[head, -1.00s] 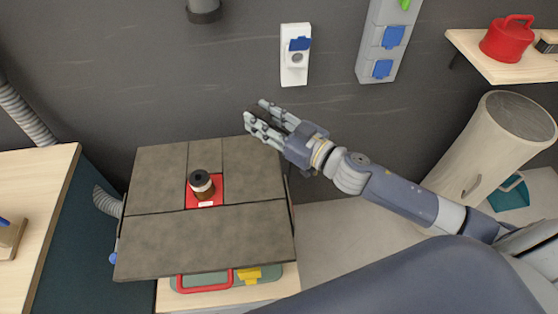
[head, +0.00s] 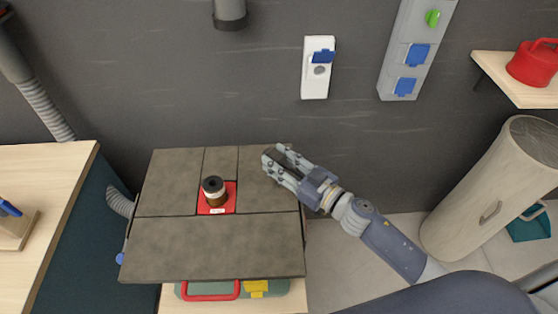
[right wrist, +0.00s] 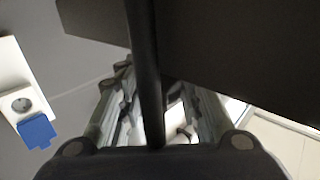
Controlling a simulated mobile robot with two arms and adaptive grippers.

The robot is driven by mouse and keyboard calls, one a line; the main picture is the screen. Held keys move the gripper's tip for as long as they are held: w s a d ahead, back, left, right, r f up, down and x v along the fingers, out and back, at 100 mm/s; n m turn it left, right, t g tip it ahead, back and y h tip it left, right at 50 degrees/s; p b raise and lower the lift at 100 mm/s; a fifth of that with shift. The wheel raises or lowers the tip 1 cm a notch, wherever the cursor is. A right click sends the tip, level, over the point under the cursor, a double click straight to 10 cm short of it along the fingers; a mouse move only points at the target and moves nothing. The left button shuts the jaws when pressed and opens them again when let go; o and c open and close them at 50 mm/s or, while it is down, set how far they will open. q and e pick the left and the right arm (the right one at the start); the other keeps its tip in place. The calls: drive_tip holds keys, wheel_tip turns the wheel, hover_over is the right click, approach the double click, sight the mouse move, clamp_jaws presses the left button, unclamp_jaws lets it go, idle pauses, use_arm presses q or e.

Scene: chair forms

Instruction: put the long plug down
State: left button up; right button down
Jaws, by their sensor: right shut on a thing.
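My right gripper (head: 273,161) hangs over the back right part of the grey slab top (head: 215,248), its fingers pointing left. It is shut on a long dark rod (right wrist: 145,70), which I take to be the long plug. In the right wrist view the rod runs up between the fingers, and its far end is out of frame. In the head view the rod is hard to make out against the dark slab. Whether it touches the slab I cannot tell. My left gripper is not in view.
A brown cylinder with a black ring top (head: 214,190) stands on a red square (head: 230,197) in the slab top. A white socket (head: 316,80) and a grey socket strip (head: 400,70) are on the wall behind. The front of the slab is clear.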

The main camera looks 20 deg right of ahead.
drive_tip(key=shift+f, duration=0.35)
drive_tip(key=shift+f+b, duration=0.25)
drive_tip(key=shift+b, duration=0.1)
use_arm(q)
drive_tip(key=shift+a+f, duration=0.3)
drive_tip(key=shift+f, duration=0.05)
use_arm(e)
drive_tip(key=c, duration=1.1)
unclamp_jaws()
drive_tip(key=shift+r+p, duration=0.35)
drive_tip(key=shift+r, duration=0.2)
drive_tip(key=shift+s+d, duration=0.2)
use_arm(q)
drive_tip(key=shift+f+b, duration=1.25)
drive_tip(key=shift+b, duration=0.35)
use_arm(e)
drive_tip(key=shift+v, duration=5.75)
drive_tip(key=shift+r, duration=0.1)
